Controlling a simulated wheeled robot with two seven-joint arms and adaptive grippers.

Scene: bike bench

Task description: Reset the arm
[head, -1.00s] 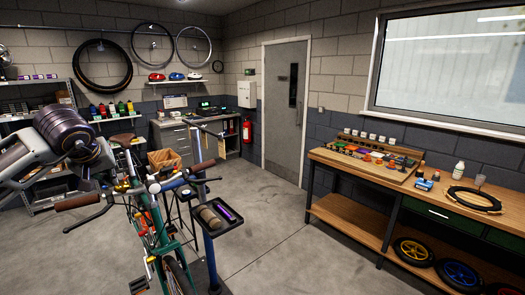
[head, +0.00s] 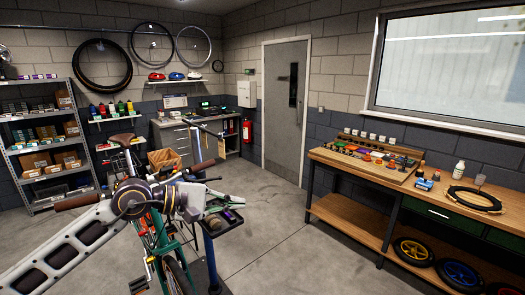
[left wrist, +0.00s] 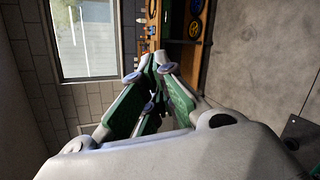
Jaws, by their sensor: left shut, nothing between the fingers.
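My left arm (head: 75,240) reaches in from the lower left of the head view. My left gripper (head: 239,205) points right, in front of the bicycle's handlebar and over the small black tray in the picture. It is shut and holds nothing. In the left wrist view the green-sided fingers of the left gripper (left wrist: 158,62) come together at their tips, with only the room beyond. My right gripper is in neither view.
A green bicycle (head: 165,240) stands behind my left wrist, partly hidden. The black tray (head: 230,224) is partly covered by the gripper. A wooden workbench (head: 335,160) stands at the right. The floor (head: 270,220) between is clear.

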